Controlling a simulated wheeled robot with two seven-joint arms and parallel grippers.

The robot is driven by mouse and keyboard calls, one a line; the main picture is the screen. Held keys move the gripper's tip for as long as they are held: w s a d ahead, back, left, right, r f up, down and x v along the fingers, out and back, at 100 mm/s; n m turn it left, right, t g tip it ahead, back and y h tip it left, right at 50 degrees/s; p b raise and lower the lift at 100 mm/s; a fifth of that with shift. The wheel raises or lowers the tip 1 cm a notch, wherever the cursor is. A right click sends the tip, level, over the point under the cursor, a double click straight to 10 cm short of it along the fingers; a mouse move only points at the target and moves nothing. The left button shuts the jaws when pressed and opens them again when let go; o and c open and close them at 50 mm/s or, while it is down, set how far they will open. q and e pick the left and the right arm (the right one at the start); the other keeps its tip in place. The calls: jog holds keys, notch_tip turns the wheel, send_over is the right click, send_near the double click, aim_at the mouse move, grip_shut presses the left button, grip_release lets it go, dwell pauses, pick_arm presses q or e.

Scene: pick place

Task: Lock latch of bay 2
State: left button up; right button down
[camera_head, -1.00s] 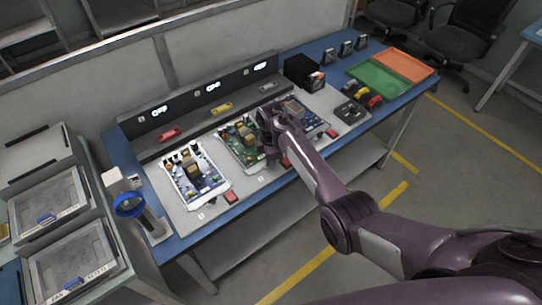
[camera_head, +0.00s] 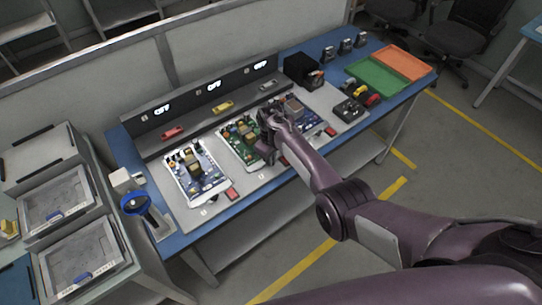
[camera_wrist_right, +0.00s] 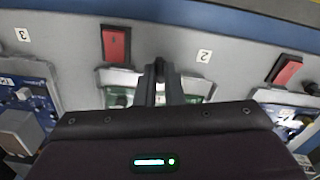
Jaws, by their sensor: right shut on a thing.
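The green circuit board (camera_head: 236,134) of bay 2 lies on the grey fixture plate, between the boards of the other bays. My right gripper (camera_wrist_right: 159,72) is shut at this board's front edge, seemingly on the board (camera_wrist_right: 120,80); my wrist hides most of the contact. The red latch of bay 2 (camera_wrist_right: 116,43) lies beside the fingers, apart from them, on the plate near the label 2 (camera_wrist_right: 204,55). In the head view this latch (camera_head: 284,161) shows partly beside my right arm. My left gripper is not in view.
A blue-white board (camera_head: 195,178) and a red latch (camera_head: 232,194) are at bay 1. A black console (camera_head: 212,88) with OFF displays stands behind. Green (camera_head: 378,78) and orange (camera_head: 404,63) trays are at the right. A blue round-topped device (camera_head: 135,203) stands at the left.

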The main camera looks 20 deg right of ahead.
jog(key=shift+m, duration=1.2)
jog(key=c, duration=1.5)
grip_release()
jog(key=shift+c, duration=0.2)
jog(key=shift+r, duration=0.15)
jog(key=shift+r, duration=3.75)
